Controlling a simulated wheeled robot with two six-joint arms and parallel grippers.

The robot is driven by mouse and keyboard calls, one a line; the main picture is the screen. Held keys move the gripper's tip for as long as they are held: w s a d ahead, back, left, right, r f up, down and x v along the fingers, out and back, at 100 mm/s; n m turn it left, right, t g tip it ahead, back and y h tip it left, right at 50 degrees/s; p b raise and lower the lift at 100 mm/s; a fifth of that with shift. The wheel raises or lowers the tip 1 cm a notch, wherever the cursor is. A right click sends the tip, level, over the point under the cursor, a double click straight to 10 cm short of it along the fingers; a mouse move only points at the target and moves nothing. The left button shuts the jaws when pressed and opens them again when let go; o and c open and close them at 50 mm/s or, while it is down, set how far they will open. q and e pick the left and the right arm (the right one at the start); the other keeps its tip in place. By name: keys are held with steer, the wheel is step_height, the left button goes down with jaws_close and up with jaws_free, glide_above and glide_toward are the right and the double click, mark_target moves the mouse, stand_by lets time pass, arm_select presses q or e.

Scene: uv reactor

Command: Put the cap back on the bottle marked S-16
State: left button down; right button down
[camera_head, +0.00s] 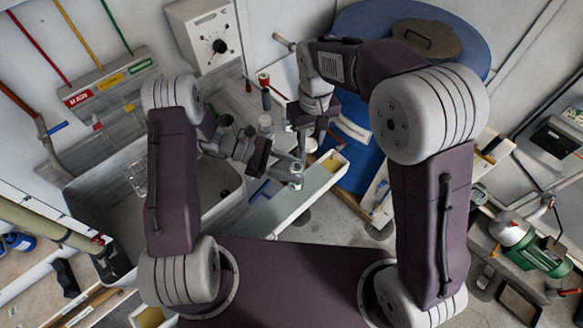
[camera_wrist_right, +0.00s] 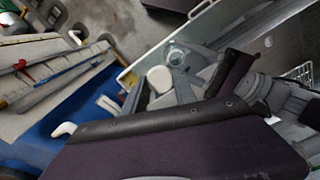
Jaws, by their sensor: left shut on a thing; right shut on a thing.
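The white cap (camera_wrist_right: 160,78) is between the grey fingers of my right gripper (camera_wrist_right: 162,95) in the right wrist view. A clear, round-mouthed bottle (camera_wrist_right: 178,54) is just beyond it, uncapped and apart from the cap. In the head view my left gripper (camera_head: 280,164) is shut on the bottle (camera_head: 296,174), above the edge of the pale bench. My right gripper (camera_head: 305,146) comes down from above, shut on the cap (camera_head: 311,145), close above the bottle. The marking S-16 cannot be read, and the fingers partly hide the bottle.
A grey sink (camera_head: 205,185) lies to the left of the grippers. A blue drum (camera_head: 360,165) stands close behind to the right. A red-topped item (camera_head: 264,79) and a grey cylinder (camera_head: 266,125) stand behind the grippers. A pale ledge (camera_head: 300,195) runs below them.

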mark_target(297, 164)
steer(key=s+a, duration=0.1)
steer(key=a+n, duration=0.1)
steer(key=a, duration=0.1)
steer(key=shift+s+a+f, duration=0.1)
steer(key=shift+s, duration=0.3)
steer(key=shift+f, duration=2.05)
steer(key=shift+f, duration=0.85)
steer(key=shift+f, duration=0.55)
